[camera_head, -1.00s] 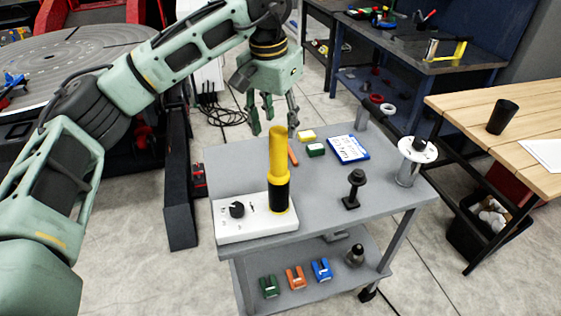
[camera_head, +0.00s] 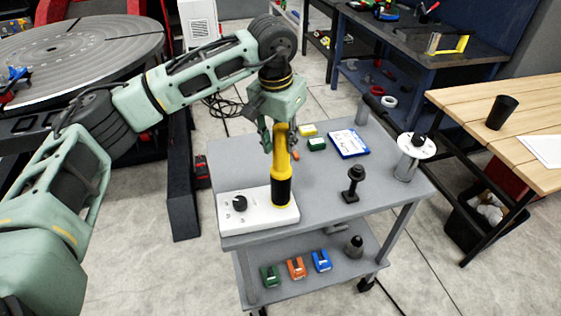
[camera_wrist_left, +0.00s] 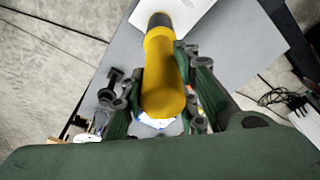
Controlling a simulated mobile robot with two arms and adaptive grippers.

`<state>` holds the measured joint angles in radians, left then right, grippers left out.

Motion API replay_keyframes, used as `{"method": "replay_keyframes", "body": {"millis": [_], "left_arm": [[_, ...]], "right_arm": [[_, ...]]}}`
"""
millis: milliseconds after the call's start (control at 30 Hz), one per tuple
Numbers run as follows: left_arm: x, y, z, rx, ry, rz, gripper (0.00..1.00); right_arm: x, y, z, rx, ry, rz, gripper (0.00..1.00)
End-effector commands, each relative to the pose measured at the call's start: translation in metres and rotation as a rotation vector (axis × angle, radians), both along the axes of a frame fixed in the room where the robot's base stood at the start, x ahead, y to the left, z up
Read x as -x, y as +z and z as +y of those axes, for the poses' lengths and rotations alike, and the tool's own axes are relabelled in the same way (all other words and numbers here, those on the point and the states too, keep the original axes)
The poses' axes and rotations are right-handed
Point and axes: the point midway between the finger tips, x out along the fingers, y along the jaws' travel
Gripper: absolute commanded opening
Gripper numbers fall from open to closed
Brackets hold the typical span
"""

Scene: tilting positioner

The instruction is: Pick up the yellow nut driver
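The yellow nut driver (camera_head: 282,163) stands upright with its black lower end at the white block (camera_head: 258,210) on the grey cart. My left gripper (camera_head: 280,143) is at the top of its yellow handle. In the left wrist view the yellow handle (camera_wrist_left: 161,80) lies between the two fingers of my left gripper (camera_wrist_left: 163,100), which are apart. A gap shows on the left side, and I cannot see firm contact on both sides. My right gripper is not in view.
Coloured clips lie on the lower shelf. A wooden table (camera_head: 530,130) stands at right.

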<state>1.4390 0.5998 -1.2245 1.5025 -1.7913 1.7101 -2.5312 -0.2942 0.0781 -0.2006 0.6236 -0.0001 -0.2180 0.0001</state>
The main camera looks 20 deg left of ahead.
Motion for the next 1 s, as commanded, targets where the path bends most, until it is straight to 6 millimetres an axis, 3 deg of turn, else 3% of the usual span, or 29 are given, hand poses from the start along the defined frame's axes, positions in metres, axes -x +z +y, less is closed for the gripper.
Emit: {"method": "replay_keyframes", "body": {"millis": [233, 567, 667, 1000], "left_arm": [[0.0, 0.0, 0.0, 0.0, -0.001, 0.0, 0.0], [-0.001, 0.006, -0.001, 0.002, 0.0, -0.006, 0.0], [-0.002, 0.017, -0.001, 0.004, 0.0, -0.006, 0.0], [-0.001, 0.079, -0.001, 0.003, -0.001, -0.008, 0.0]], "right_arm": [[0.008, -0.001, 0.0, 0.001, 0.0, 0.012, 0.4], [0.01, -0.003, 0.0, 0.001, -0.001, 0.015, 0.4], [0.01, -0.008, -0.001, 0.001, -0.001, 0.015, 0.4], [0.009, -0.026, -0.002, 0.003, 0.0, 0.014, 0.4]]}}
